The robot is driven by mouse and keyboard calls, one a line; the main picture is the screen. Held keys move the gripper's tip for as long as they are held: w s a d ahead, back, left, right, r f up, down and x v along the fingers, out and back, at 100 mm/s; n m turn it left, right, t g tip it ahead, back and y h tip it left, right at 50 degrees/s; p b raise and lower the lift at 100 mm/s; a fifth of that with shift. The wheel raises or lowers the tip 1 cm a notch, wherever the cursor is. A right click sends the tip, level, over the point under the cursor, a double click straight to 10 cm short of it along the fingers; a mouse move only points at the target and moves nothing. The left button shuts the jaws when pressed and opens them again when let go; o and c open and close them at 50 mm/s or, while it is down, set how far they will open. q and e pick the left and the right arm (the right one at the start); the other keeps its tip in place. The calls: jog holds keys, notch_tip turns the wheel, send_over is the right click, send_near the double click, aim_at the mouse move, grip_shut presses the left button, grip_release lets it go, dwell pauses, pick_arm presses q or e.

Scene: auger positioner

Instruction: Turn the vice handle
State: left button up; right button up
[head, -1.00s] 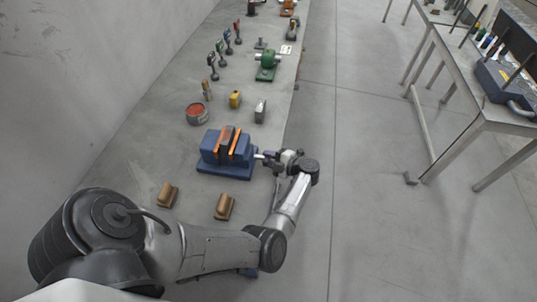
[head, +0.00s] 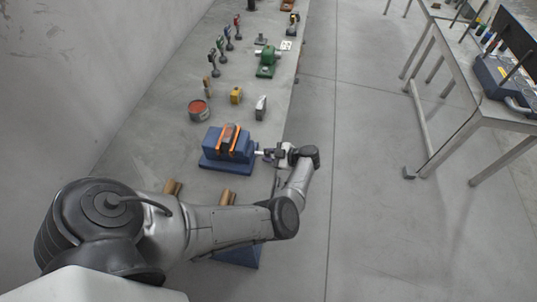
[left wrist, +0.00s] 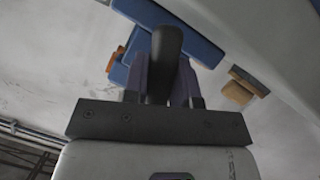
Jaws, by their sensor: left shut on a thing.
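A blue vice (head: 211,152) with orange-lined jaws stands on the grey bench. Its screw and handle (head: 260,153) stick out on the right side, toward the bench edge. My left gripper (head: 270,154) is at that handle, to the right of the vice body. In the left wrist view, my left gripper (left wrist: 165,85) has its two fingers on either side of the dark rounded handle (left wrist: 167,42), shut on it. The blue vice body (left wrist: 200,45) shows behind the handle. The gripper partly hides the handle in the head view. My right gripper does not show.
Brown blocks (head: 228,197) lie in front of the vice, partly behind my left arm. A red-topped tin (head: 199,110), a yellow item (head: 236,96) and a grey item (head: 261,107) stand beyond it.

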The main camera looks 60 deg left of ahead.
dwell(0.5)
pick_arm(q)
jog(key=o, duration=0.9)
jog(key=shift+b+v, duration=1.65)
jog(key=shift+v, duration=5.25)
